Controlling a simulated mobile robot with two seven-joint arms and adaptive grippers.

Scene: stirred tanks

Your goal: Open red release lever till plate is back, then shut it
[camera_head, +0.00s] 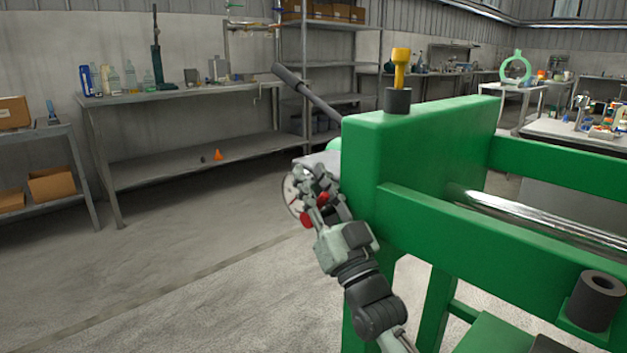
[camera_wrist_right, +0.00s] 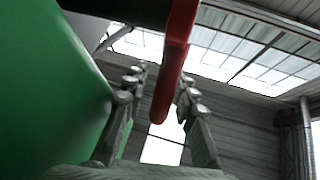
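The green press frame (camera_head: 440,140) fills the right half of the head view. In the head view, red parts of the release lever (camera_head: 307,219) show at my right gripper (camera_head: 315,188), beside the frame's left end; the rest is hidden by the gripper. In the right wrist view, the red lever (camera_wrist_right: 172,75) hangs down between the two fingers of my right gripper (camera_wrist_right: 162,90). The fingers stand apart on either side of it, with a visible gap on the left. A polished steel rod (camera_head: 545,225) lies between the frame's beams; I cannot make out the plate. My left gripper is out of view.
A dial gauge (camera_head: 292,192) sits just left of my right gripper. A dark pump handle (camera_head: 308,92) sticks up to the left from the frame. A yellow fitting (camera_head: 401,66) stands on top. A long workbench (camera_head: 180,97) is behind; the floor at left is clear.

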